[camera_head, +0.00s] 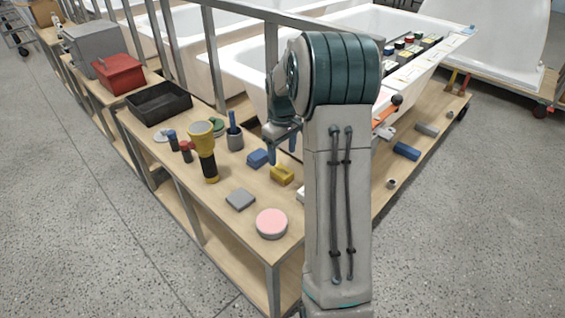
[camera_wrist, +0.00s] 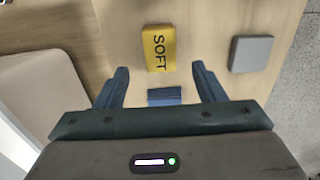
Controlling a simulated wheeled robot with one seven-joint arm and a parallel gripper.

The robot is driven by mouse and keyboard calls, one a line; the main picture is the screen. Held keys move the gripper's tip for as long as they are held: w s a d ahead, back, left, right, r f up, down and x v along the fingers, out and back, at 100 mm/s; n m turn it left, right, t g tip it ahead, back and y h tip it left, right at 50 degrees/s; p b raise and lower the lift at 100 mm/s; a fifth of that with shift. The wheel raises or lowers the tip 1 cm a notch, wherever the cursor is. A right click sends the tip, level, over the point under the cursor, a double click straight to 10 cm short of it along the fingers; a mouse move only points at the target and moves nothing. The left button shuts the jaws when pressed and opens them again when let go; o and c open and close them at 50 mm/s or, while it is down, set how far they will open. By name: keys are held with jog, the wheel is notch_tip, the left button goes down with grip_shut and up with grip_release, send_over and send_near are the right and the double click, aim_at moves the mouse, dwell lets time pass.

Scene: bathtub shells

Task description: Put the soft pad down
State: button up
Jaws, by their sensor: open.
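The soft pad (camera_wrist: 159,48) is a yellow block with dark letters SOFT on its top. It lies flat on the wooden worktop, beside a blue block (camera_wrist: 165,96). The pad also shows in the head view (camera_head: 282,175), just right of the blue block (camera_head: 258,158). My gripper (camera_head: 283,148) hangs over the worktop close to both blocks. In the wrist view its blue fingers (camera_wrist: 163,75) are spread apart with nothing held between them. The pad lies ahead of the fingertips, and the blue block shows between the fingers, partly hidden by the gripper body.
A grey square pad (camera_head: 241,199) and a pink-topped round tin (camera_head: 272,223) lie near the worktop's front corner. A yellow-black torch (camera_head: 205,152), a grey cup (camera_head: 235,138) and a black tray (camera_head: 159,102) stand further left. White bathtubs (camera_head: 237,77) are behind.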

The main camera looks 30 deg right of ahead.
jog(key=s+a+r+m+t, duration=0.1)
jog(key=s+a+r+m, duration=0.1)
jog(key=s+a+r, duration=0.8)
jog(key=s+a+f+m, duration=0.1)
jog(key=s+a, duration=0.1)
jog(key=s, duration=0.5)
jog(key=s+a+f+m+t, duration=0.1)
jog(key=s+a, duration=0.2)
jog(key=s, duration=0.5)
jog(key=shift+s+a, duration=0.15)
jog(key=shift+a, duration=0.2)
